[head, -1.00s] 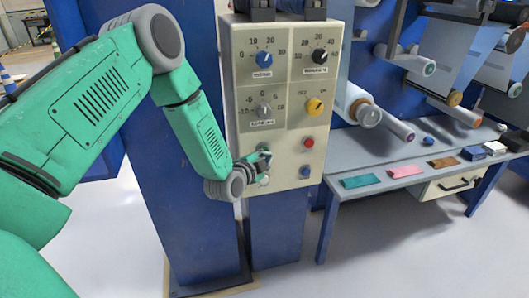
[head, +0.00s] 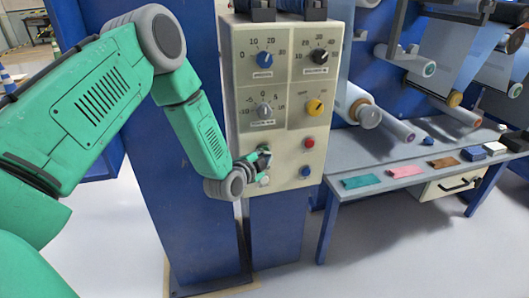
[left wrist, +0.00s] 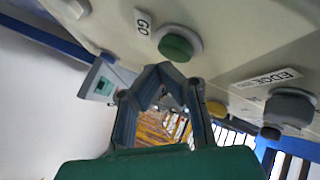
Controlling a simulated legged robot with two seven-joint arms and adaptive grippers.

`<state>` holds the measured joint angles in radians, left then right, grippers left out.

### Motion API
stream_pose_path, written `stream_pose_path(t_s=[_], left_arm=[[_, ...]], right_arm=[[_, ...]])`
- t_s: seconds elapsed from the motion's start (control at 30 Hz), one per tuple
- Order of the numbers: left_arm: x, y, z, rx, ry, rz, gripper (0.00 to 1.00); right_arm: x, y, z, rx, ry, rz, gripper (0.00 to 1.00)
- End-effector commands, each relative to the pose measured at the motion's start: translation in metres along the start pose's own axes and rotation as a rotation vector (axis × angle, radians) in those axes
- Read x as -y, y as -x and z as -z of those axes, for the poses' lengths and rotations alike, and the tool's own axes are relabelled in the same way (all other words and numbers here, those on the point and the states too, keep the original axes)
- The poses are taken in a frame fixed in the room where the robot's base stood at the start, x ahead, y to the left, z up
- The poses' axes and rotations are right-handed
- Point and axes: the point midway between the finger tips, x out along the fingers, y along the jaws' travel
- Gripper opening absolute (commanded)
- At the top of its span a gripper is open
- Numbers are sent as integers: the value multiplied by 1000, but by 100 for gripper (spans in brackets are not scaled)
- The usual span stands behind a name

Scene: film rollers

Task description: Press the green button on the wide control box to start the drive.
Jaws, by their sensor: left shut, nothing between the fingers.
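The wide control box (head: 280,100) is a cream panel with knobs and buttons on a blue post. In the left wrist view its green button (left wrist: 175,47) sits beside a "GO" label. In the head view my gripper mostly hides that button. My left gripper (head: 263,156) is at the lower left of the panel. In the left wrist view its fingertips (left wrist: 163,70) are together, empty, and just below the green button. I cannot tell whether they touch it. My right gripper is not in view.
Close by on the panel are a red button (head: 309,142), a blue button (head: 305,171), a white button (head: 264,181) and a yellow knob (head: 314,106). A grey table (head: 345,198) with coloured pieces stands to the right, with film rollers above it.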

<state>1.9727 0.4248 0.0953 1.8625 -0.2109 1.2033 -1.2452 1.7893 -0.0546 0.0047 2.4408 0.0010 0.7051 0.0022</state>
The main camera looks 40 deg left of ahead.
Motion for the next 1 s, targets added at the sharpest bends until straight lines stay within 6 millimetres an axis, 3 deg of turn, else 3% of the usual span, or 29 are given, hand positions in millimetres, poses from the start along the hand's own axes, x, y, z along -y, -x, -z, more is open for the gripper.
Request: stream_pose_path(t_s=[1.0], left_arm=[[6,-7,-5,0,-1,1,0]], right_arm=[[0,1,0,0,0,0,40]])
